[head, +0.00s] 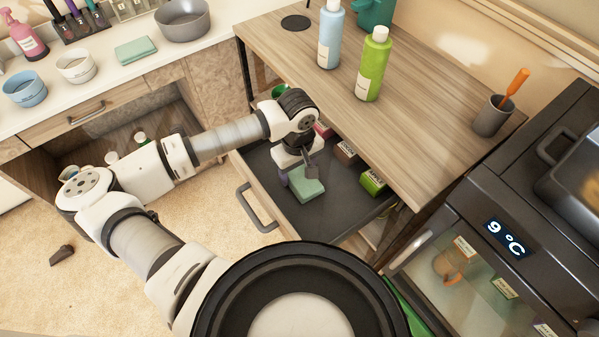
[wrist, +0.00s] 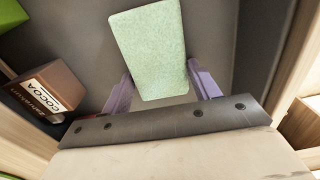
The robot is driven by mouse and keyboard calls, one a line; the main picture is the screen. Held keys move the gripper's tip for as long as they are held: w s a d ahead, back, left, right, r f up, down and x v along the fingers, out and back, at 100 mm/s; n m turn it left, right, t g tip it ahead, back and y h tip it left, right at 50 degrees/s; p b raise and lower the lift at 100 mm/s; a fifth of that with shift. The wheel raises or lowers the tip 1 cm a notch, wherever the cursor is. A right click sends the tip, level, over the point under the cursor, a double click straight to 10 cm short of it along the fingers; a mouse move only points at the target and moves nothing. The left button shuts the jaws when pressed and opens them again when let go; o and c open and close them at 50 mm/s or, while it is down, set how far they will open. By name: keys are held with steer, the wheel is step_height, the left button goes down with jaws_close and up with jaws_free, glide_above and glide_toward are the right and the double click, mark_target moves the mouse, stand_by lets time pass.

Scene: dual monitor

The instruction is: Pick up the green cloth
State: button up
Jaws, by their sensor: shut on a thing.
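A light green cloth (head: 307,187), a flat rounded block in shape, is in the open dark-lined drawer (head: 262,172). It also shows in the wrist view (wrist: 150,45), lengthwise between the purple fingers. My gripper (head: 293,177) reaches down into the drawer and is shut on this cloth at its near end. The fingers sit on either side of it. Whether the cloth still touches the drawer floor I cannot tell. A second folded green cloth (head: 135,49) lies on the white counter at the upper left.
A brown cocoa box (wrist: 48,92) and a green box (head: 372,181) are in the drawer on the right. The wooden tabletop (head: 440,95) overhangs the back of the drawer and holds a green bottle (head: 373,65) and a blue bottle (head: 330,35). A dark appliance (head: 500,245) stands at the right.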

step_height(320, 180, up, 20)
steer(key=b, duration=0.2)
steer(key=shift+b, duration=0.3)
steer(key=o, duration=0.4)
steer(key=c, duration=0.3)
